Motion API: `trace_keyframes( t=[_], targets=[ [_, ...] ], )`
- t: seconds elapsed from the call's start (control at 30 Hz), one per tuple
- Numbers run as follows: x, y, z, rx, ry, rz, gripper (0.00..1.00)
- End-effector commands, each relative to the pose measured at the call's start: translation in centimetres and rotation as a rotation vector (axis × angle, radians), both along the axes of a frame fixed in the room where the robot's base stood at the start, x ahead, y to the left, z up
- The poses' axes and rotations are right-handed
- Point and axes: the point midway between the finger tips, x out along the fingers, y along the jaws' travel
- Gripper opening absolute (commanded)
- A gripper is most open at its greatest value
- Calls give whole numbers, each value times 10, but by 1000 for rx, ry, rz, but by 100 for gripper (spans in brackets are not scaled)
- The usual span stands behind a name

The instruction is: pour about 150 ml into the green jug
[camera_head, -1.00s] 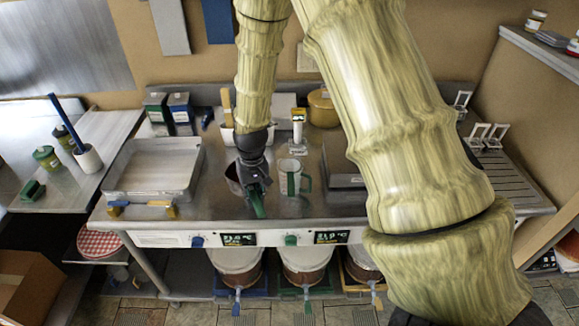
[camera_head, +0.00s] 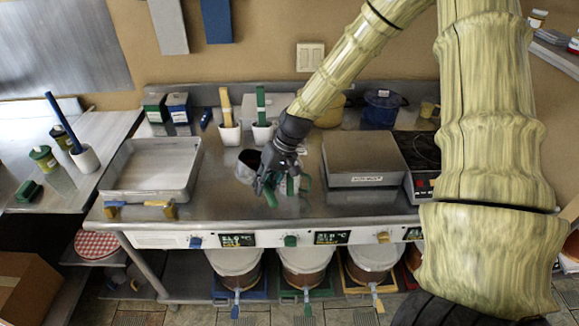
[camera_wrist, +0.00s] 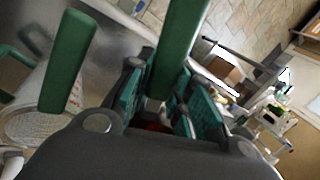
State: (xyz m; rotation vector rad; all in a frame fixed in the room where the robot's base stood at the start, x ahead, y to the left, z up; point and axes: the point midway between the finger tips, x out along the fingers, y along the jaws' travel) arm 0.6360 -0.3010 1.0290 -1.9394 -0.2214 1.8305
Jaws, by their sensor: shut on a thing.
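My gripper (camera_head: 272,183) is shut on the green handle of a steel pitcher (camera_head: 246,162). In the wrist view, the handle (camera_wrist: 178,45) runs down between the teal finger pads. The pitcher's dark open mouth shows left of the gripper in the head view and it looks tilted; I cannot tell its liquid level. The pale jug with a green handle (camera_head: 304,183) stands on the steel counter just right of the gripper, partly hidden by it. Another green bar (camera_wrist: 68,60) shows at left in the wrist view. I see no stream of liquid.
A shallow steel tray (camera_head: 150,190) lies left on the counter (camera_head: 225,205). A box-shaped scale (camera_head: 362,180) and a hot plate (camera_head: 425,190) stand right. White holders (camera_head: 229,133) with coloured handles stand behind. Lidded buckets (camera_head: 305,262) sit below.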

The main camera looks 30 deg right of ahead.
Motion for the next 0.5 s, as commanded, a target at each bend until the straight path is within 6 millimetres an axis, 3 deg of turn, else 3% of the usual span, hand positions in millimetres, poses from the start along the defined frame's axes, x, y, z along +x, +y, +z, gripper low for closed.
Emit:
trace_keyframes(
  t=[0.5],
  targets=[
    [-1,-8,9,75,-21,0,0]
  ],
)
